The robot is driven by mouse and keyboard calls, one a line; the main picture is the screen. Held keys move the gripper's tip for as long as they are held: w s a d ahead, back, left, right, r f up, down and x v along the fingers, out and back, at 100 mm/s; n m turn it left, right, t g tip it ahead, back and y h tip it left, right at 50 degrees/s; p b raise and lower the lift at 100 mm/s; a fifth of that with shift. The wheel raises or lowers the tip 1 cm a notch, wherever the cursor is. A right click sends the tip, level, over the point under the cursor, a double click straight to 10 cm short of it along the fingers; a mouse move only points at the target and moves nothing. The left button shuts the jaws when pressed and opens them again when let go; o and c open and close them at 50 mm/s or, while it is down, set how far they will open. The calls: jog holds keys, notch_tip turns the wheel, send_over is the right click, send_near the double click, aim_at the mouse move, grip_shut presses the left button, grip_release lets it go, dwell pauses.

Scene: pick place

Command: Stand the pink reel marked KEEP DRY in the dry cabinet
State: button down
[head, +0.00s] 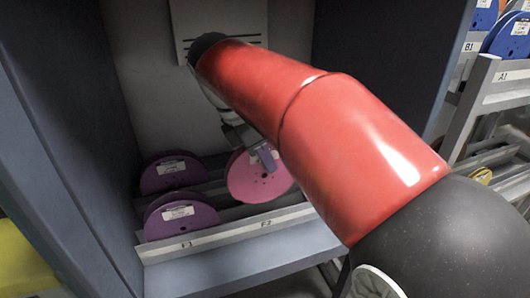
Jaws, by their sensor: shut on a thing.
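A pink reel (257,180) is upright inside the grey-blue cabinet (386,50), at the rack slot on the right. My gripper (264,156) is shut on its upper edge, with one finger showing in front of the reel's face. The reel's lower edge is at the rack's front rail; I cannot tell whether it rests on the rack. No marking on the pink reel can be read here. My red arm hides the right part of the cabinet's inside.
Purple reels (182,218) stand in the left slot, with another purple reel (171,174) behind. A pale front rail (222,235) carries slot labels. Blue reels (511,40) sit on a grey rack (486,82) at right. Something yellow (24,262) is at lower left.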

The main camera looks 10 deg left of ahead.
aim_at(265, 185)
jog(key=shift+f+b, duration=0.45)
jog(key=shift+f, duration=0.9)
jog(key=shift+f, duration=0.25)
jog(key=shift+f+b, duration=0.85)
jog(key=shift+f, duration=0.35)
jog(key=shift+f, duration=0.15)
jog(key=shift+f+b, duration=0.35)
jog(key=shift+f, duration=0.4)
jog(key=c, duration=0.9)
grip_release()
jog(key=shift+o, duration=0.2)
